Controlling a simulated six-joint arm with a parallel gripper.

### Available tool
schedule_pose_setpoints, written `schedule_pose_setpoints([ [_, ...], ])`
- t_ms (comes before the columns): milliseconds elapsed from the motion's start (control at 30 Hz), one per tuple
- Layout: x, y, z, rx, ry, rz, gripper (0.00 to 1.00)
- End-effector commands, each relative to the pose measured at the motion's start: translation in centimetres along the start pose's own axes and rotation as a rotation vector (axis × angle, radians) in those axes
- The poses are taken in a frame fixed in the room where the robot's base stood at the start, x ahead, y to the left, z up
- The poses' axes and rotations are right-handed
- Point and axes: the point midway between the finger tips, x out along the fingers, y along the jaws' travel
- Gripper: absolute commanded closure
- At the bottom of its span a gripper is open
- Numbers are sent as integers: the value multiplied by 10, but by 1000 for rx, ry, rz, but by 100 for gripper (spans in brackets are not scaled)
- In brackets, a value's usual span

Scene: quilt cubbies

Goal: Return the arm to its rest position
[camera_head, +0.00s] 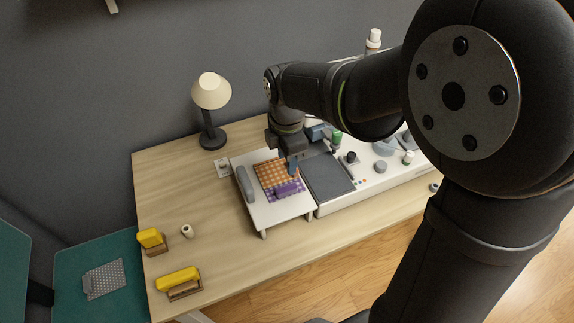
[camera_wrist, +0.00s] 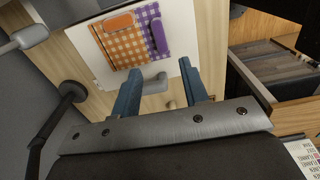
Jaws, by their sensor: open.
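My gripper (camera_head: 292,162) hangs from my arm over the white board on the table. In the wrist view its two blue fingers (camera_wrist: 160,80) stand apart with nothing between them, so it is open and empty. Beyond the fingertips lie an orange checked cloth (camera_head: 272,172) and a purple checked cloth (camera_head: 296,195), side by side on the white board (camera_head: 262,212). A purple bar-like piece (camera_head: 286,189) lies on the purple cloth. In the head view, the fingers partly cover the cloths' right side, and I cannot tell how high they are above the board.
A lamp (camera_head: 210,105) stands behind on the left. A grey rounded piece (camera_head: 245,184) lies at the board's left edge. A white console with a dark pad (camera_head: 328,177) is right of the board. Yellow-topped blocks (camera_head: 178,280) sit front left. The table between them and the board is mostly clear.

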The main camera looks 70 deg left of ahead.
Motion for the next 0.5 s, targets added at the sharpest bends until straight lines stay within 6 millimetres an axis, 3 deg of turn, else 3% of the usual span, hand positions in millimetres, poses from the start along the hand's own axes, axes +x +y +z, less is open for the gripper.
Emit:
schedule_pose_setpoints([
  [333,-3,0,0,0,0,-1,59],
  [500,5,0,0,0,0,-2,59],
])
